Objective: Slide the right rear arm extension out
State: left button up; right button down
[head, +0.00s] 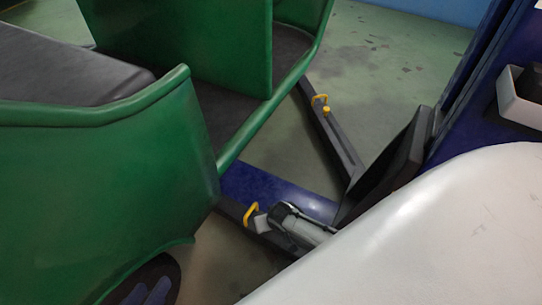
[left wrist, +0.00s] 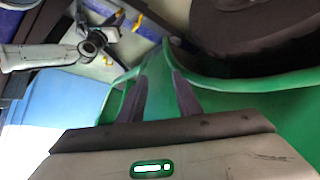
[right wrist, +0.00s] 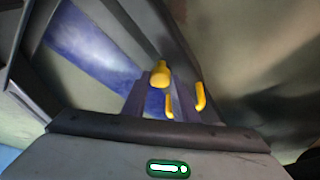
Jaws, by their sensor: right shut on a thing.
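The near dark lift arm (head: 232,207) extends from under the green rickshaw and has a yellow handle (head: 250,211). My right gripper (head: 262,222) is at this arm, just beside the handle; it comes in from the right and hides part of the arm. In the right wrist view my right gripper (right wrist: 160,85) has its fingertips on a yellow knob (right wrist: 160,73), with the yellow handle (right wrist: 200,97) partly behind a finger. My left gripper (left wrist: 158,85) is open and empty in front of the green rickshaw body (left wrist: 235,110). I cannot make it out in the head view.
The green rickshaw (head: 110,190) fills the left side. A far lift arm (head: 330,135) carries another yellow handle (head: 319,98) and knob (head: 326,110). A blue lift post (head: 490,90) stands right. Green floor (head: 385,70) shows beyond the far arm.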

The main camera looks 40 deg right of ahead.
jog(key=shift+w+a+r, duration=0.1)
jog(key=shift+w+a, duration=0.15)
jog(key=shift+w, duration=0.1)
jog(key=c, duration=1.5)
grip_release()
pick_arm(q)
jog(key=shift+f, duration=0.1)
pick_arm(e)
jog(key=shift+o, duration=0.2)
jog(key=shift+s, duration=0.1)
jog(key=shift+d, duration=0.1)
jog(key=shift+s+r+p, duration=0.15)
jog(key=shift+r+p, duration=0.15)
jog(key=shift+p, duration=0.05)
pick_arm(q)
jog(key=shift+s+a+f+n+y+p, duration=0.2)
jog(key=shift+a+y+p, duration=0.15)
jog(key=shift+a+p, duration=0.55)
jog(key=shift+s+a+f+n+y+p, duration=0.15)
jog(key=shift+a+y+p, duration=0.3)
jog(key=shift+p, duration=0.9)
jog(key=shift+s+a+f+n+y+p, duration=0.1)
jog(key=shift+s+a+f+y+p, duration=0.15)
jog(key=shift+a+p, duration=0.65)
pick_arm(e)
jog(key=v, duration=0.9)
jog(key=shift+r, duration=0.25)
